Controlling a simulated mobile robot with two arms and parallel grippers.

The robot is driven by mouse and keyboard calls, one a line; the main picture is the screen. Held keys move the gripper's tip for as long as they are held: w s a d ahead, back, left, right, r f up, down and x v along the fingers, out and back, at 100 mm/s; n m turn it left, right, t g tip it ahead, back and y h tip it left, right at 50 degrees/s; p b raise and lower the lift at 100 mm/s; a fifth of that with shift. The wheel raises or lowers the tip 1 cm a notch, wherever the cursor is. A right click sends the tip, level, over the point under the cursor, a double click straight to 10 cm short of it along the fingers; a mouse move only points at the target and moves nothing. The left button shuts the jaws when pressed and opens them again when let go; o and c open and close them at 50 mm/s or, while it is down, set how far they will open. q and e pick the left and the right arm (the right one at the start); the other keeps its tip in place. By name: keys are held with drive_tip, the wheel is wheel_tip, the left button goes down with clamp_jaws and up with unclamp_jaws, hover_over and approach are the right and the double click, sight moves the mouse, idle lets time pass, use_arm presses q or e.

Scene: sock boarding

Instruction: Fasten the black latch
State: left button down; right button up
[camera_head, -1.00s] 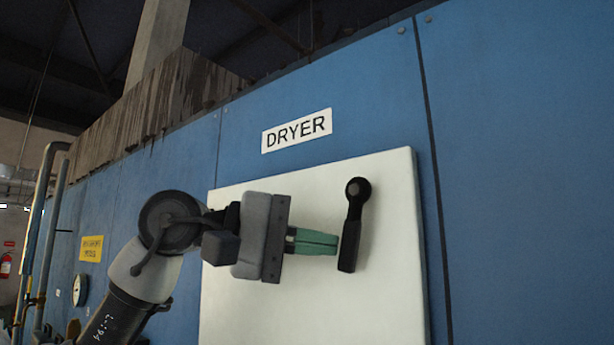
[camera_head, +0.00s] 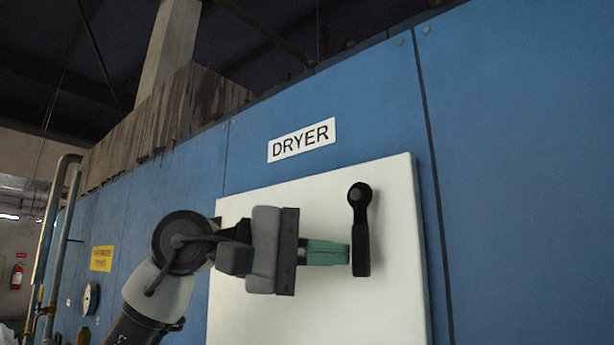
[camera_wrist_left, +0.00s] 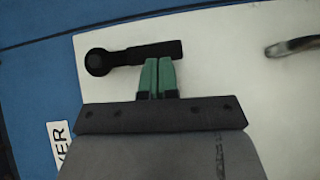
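The black latch (camera_head: 361,235) is on the white door panel of the dryer. Its round pivot is at the top and its bar hangs almost straight down. In the left wrist view the latch (camera_wrist_left: 135,54) lies across the top, with its pivot at the left. My left gripper (camera_head: 349,253) has its green fingers together, with nothing between them. Their tips meet the left side of the bar near its free lower end and appear to touch it. My right gripper is not in view.
The white panel (camera_head: 300,314) is set in the blue dryer wall (camera_head: 520,170), under a DRYER sign (camera_head: 301,140). A curved metal handle (camera_wrist_left: 292,46) shows on the panel in the left wrist view. The wall right of the panel is clear.

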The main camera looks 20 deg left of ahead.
use_arm(q)
drive_tip(key=shift+a+f, duration=0.1)
drive_tip(key=shift+a, duration=0.2)
drive_tip(key=b+v, duration=0.3)
drive_tip(key=v, duration=0.7)
drive_tip(key=shift+s+a, duration=0.1)
